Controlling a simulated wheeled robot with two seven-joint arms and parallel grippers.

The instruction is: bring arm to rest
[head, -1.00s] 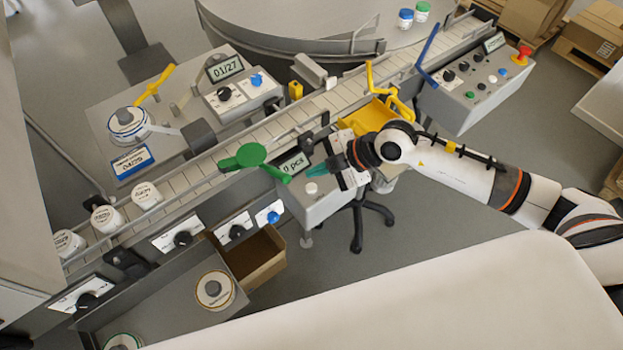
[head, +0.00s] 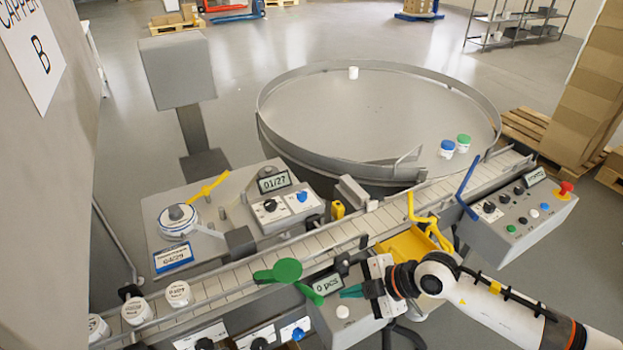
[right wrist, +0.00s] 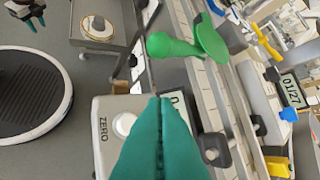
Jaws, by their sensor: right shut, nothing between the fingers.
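My right arm (head: 500,312) comes in from the lower right in the head view. Its gripper (head: 346,293) has teal fingers and hovers by the counter box (head: 343,334) with the "0 pcs" display. In the right wrist view the teal fingers (right wrist: 160,112) are pressed together with nothing between them. They cover part of the counter box (right wrist: 112,106), near its white button marked "ZERO" (right wrist: 124,125). A green paddle-shaped handle (head: 284,271) is just left of the gripper; it also shows in the right wrist view (right wrist: 176,46).
A conveyor (head: 240,283) runs diagonally with several white jars (head: 178,293) at its left end. A round table (head: 350,125) stands behind, with a blue-lidded jar (head: 447,148) and a green-lidded jar (head: 463,143). A yellow chute (head: 408,245) and control panel (head: 520,207) lie right.

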